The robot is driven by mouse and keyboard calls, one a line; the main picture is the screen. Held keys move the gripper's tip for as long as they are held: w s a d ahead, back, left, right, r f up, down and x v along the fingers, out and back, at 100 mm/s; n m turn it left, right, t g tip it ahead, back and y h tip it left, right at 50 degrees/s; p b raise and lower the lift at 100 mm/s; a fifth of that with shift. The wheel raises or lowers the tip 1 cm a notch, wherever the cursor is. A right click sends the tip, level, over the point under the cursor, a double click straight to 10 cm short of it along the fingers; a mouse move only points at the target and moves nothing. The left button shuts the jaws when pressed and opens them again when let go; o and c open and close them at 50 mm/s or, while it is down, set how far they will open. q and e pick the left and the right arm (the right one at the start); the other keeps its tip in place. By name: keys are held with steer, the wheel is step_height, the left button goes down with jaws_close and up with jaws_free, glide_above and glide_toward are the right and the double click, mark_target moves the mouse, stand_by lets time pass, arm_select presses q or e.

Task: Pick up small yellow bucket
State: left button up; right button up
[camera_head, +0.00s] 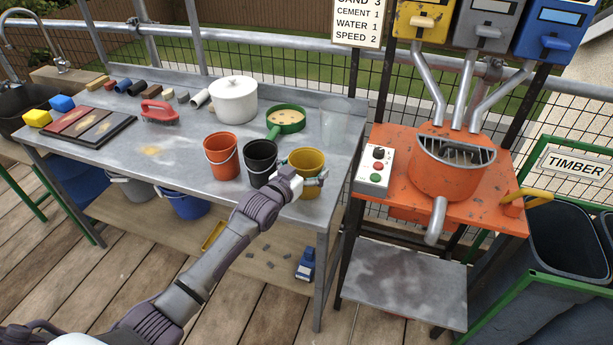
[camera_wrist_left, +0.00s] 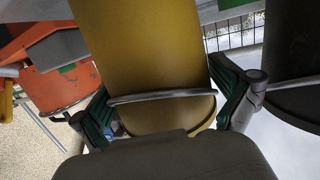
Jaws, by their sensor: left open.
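The small yellow bucket (camera_head: 307,161) stands on the metal table near its right front corner. In the left wrist view the yellow bucket (camera_wrist_left: 150,60) fills the middle, with its wire handle across it. My left gripper (camera_head: 312,181) is at the front of the yellow bucket. Its green-padded fingers (camera_wrist_left: 168,105) are spread, one on each side of the bucket. I cannot tell whether they touch it. A black bucket (camera_head: 260,160) stands just left of the yellow one, and an orange bucket (camera_head: 221,157) left of that. My right gripper is not in view.
A green sieve (camera_head: 286,117) and a white pot (camera_head: 233,100) stand behind the buckets. An orange mixer (camera_head: 450,170) with a control box (camera_head: 374,171) is to the right. Colored blocks and trays lie at the table's left. The table's front middle is clear.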

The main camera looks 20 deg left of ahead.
arm_select(q)
steer(key=c, duration=0.8)
steer(key=shift+r, duration=0.1)
